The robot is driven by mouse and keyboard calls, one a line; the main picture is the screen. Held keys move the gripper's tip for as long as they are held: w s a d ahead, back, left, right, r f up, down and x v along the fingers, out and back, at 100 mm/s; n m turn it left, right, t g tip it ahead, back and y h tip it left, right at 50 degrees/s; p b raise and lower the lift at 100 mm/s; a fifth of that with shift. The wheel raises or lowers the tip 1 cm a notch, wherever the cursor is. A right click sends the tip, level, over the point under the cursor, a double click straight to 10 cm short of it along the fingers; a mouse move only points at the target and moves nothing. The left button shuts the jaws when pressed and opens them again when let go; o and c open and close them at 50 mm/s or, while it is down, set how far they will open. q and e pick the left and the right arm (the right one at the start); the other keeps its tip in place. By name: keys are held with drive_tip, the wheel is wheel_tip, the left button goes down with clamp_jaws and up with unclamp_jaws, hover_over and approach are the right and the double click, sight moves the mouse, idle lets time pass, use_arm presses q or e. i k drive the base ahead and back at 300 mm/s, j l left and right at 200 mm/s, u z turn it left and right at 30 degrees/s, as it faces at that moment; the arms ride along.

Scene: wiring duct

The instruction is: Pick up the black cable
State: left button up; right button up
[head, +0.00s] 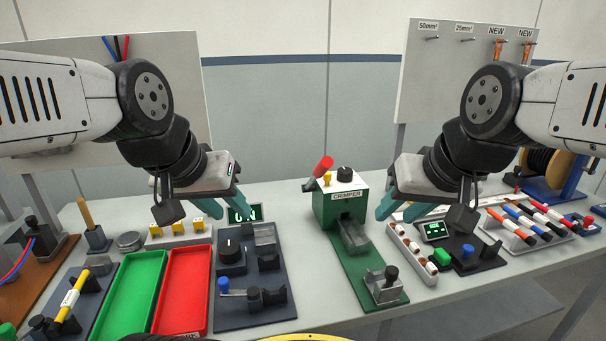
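A thin black cable (117,47) shows at the top of the left panel, between a blue and a red one; its lower part is hidden behind my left arm. I cannot tell whether other dark pieces in view are also black cable. My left gripper (228,207) hangs above the back of the table, left of the green crimper, with its teal fingers apart and nothing between them. My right gripper (398,210) hangs right of the crimper, fingers apart and empty. Both are far from the black cable.
The crimper (340,205) stands mid-table. A green tray (133,295) and a red tray (184,290) lie front left, beside a dark fixture (250,318). A rack of coloured cables (528,225) and a spool (545,165) are at the right. Bare table shows left of the crimper base.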

sight(562, 232)
drive_tip(key=z, duration=0.4)
drive_tip(key=l+z, duration=0.15)
drive_tip(key=z, duration=0.6)
drive_tip(key=l+z, duration=0.1)
drive_tip(key=z, duration=0.25)
drive_tip(key=i+l+u, duration=0.25)
drive_tip(key=i+l, duration=0.5)
drive_tip(key=i+l+u, duration=0.25)
drive_tip(key=i+l, duration=0.65)
